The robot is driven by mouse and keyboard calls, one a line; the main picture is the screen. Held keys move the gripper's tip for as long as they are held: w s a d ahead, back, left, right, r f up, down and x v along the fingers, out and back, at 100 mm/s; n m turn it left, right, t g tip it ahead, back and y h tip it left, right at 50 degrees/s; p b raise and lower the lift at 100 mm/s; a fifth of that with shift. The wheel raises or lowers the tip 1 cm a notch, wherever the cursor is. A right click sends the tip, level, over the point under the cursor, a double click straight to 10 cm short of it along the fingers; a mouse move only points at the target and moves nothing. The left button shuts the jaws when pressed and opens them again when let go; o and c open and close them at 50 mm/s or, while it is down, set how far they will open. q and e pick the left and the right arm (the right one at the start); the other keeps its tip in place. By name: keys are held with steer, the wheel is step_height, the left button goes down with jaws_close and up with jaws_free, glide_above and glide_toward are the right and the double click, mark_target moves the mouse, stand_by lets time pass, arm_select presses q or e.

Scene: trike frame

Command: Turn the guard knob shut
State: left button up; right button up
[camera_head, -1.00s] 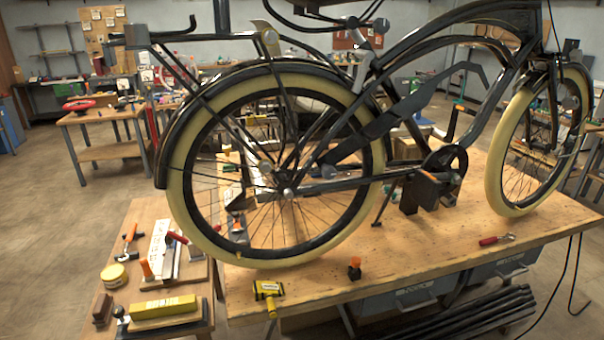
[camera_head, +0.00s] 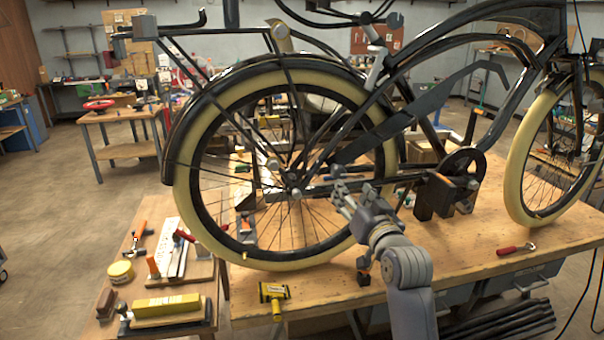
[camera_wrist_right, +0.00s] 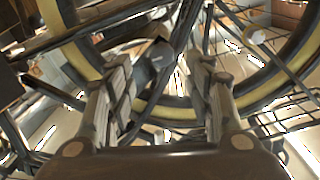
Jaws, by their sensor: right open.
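The dark chain guard (camera_head: 440,100) runs along the bicycle frame above the bench. I cannot clearly pick out its knob; small round pale ends show at the rear hub (camera_head: 296,193) and just above it. My right gripper (camera_head: 341,190) is open and empty, reaching in from the lower right, in front of the rear wheel and right of the hub. In the right wrist view my two fingers (camera_wrist_right: 163,78) are apart, with a round grey end (camera_wrist_right: 160,54) of a dark part beyond the gap. My left gripper is not in view.
The rear wheel's cream tyre (camera_head: 262,262) and spokes surround this area. The crank and chainring (camera_head: 463,168) are to the right. A yellow-headed tool (camera_head: 274,291) and a red-handled tool (camera_head: 515,249) lie on the bench. A side table holds a yellow block (camera_head: 166,305).

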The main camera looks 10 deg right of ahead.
mark_target(340, 174)
steer(key=w, duration=0.3)
steer(key=w+p, duration=0.1)
steer(key=w, duration=0.2)
steer(key=w+p, duration=0.1)
steer(key=w, duration=0.2)
steer(key=shift+w+a+r, duration=0.15)
steer(key=shift+a+r, duration=0.05)
steer(key=shift+r, duration=0.2)
steer(key=shift+w, duration=0.75)
steer(key=shift+c, duration=0.3)
steer(key=c, duration=1)
